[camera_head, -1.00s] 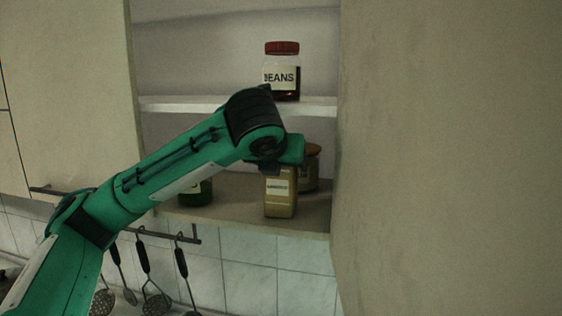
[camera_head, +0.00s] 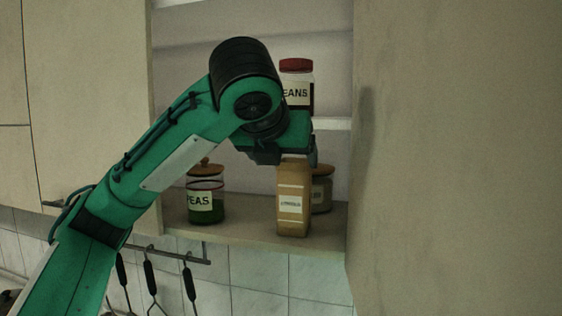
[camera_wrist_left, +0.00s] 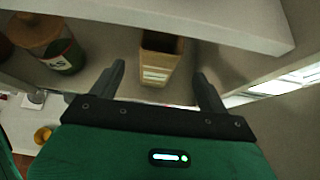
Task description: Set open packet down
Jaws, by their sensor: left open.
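The open packet (camera_head: 292,212), tan with a white label, stands upright on the lower cabinet shelf. In the left wrist view the packet (camera_wrist_left: 158,66) shows its open top, ahead of and between the fingers, with a gap on each side. My left gripper (camera_head: 287,154) is open just above and in front of the packet. In the left wrist view my left gripper's fingers (camera_wrist_left: 160,72) are spread wide with nothing between them. My right gripper is not in view.
A peas jar (camera_head: 205,199) stands left of the packet, and a wooden-lidded jar (camera_head: 321,190) is close behind it at right. A beans jar (camera_head: 297,88) is on the upper shelf, partly hidden by my arm. Utensils (camera_head: 150,281) hang from a rail below.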

